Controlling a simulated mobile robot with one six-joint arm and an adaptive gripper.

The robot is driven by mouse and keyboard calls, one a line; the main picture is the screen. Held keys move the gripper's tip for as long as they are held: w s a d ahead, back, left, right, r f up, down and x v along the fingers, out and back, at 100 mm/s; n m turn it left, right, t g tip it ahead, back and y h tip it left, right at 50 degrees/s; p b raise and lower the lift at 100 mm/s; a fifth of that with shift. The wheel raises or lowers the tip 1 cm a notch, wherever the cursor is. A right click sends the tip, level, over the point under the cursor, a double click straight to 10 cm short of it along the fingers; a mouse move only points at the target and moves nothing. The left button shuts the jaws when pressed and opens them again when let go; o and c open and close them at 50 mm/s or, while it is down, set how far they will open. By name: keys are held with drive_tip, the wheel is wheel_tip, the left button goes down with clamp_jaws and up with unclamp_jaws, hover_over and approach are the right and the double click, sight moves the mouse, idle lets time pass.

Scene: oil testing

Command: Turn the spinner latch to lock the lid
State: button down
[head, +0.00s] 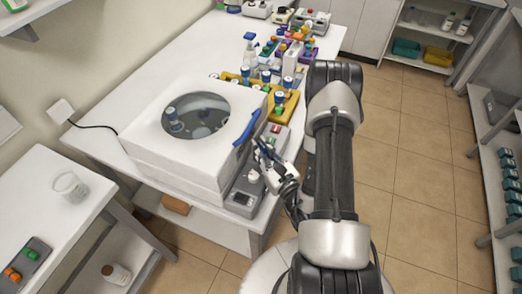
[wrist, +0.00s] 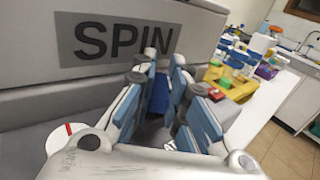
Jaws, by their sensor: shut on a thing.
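The spinner (head: 165,160) is a white box with a round window in its lid (head: 150,110). The lid lies down on the body, and vials show through the glass. A blue latch (head: 249,124) stands at the lid's right front edge, slanted. My gripper (head: 262,155) is at the spinner's front side, just below the upper part of the latch. In the wrist view, the grey and blue fingers (wrist: 164,85) are shut around the dark blue latch (wrist: 160,95), next to the SPIN label (wrist: 115,38). The fingers hide part of the latch.
Below the gripper is a grey control panel (head: 241,198); its white knob with a red mark (wrist: 62,140) is close by. A yellow rack (head: 288,103) and bottles stand behind the spinner. A side table with a beaker (head: 70,186) is at left. Floor at right is clear.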

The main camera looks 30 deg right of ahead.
drive_tip(key=c, duration=1.6)
unclamp_jaws()
drive_tip(key=shift+r+p, duration=0.15)
drive_tip(key=shift+p, duration=0.3)
